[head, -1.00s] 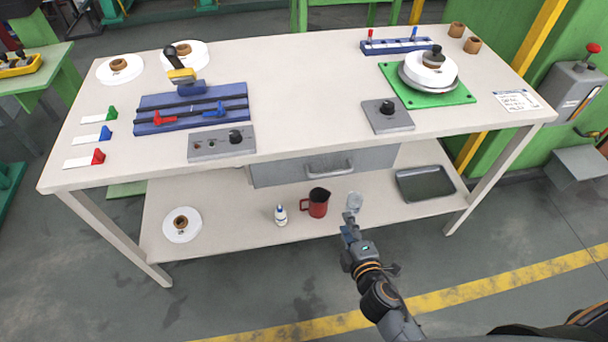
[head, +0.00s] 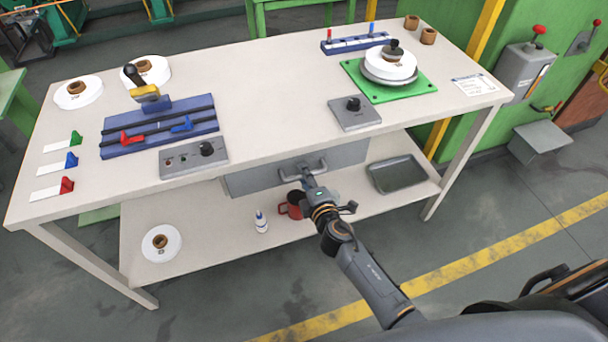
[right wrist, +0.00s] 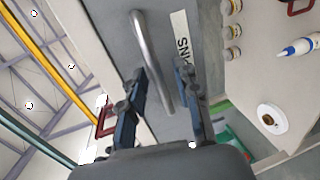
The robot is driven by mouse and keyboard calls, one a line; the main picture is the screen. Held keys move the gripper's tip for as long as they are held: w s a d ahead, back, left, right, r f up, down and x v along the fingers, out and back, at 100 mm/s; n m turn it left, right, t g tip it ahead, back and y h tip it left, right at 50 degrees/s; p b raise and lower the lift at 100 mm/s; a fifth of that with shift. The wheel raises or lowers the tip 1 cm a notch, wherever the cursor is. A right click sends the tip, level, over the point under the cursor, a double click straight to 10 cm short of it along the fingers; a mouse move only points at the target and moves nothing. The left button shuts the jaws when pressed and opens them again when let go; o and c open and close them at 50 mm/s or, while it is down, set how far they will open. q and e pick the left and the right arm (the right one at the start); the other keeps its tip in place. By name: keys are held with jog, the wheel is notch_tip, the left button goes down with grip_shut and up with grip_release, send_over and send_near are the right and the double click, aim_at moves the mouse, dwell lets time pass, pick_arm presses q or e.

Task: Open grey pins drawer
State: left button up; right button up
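The grey drawer (head: 245,181) hangs under the white table top and looks shut. Its bar handle (head: 291,175) is partly hidden by my right gripper (head: 308,180), which is right at the drawer front. In the right wrist view, the drawer front (right wrist: 208,45) carries a white label (right wrist: 184,48) with letters ending in "NS". The metal handle (right wrist: 149,50) runs between the two fingers of my right gripper (right wrist: 164,74). The fingers are apart, with visible gaps to the handle. My left gripper is not in view.
A red mug (head: 290,207) and a white bottle (head: 261,222) stand on the lower shelf below the drawer. A grey tray (head: 397,174) lies to the right on that shelf. Control boxes (head: 194,158) and a green plate (head: 352,77) are on the table top.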

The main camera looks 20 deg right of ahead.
jog(key=shift+w, duration=0.45)
jog(key=shift+c, duration=0.2)
grip_shut()
jog(key=shift+f, duration=0.1)
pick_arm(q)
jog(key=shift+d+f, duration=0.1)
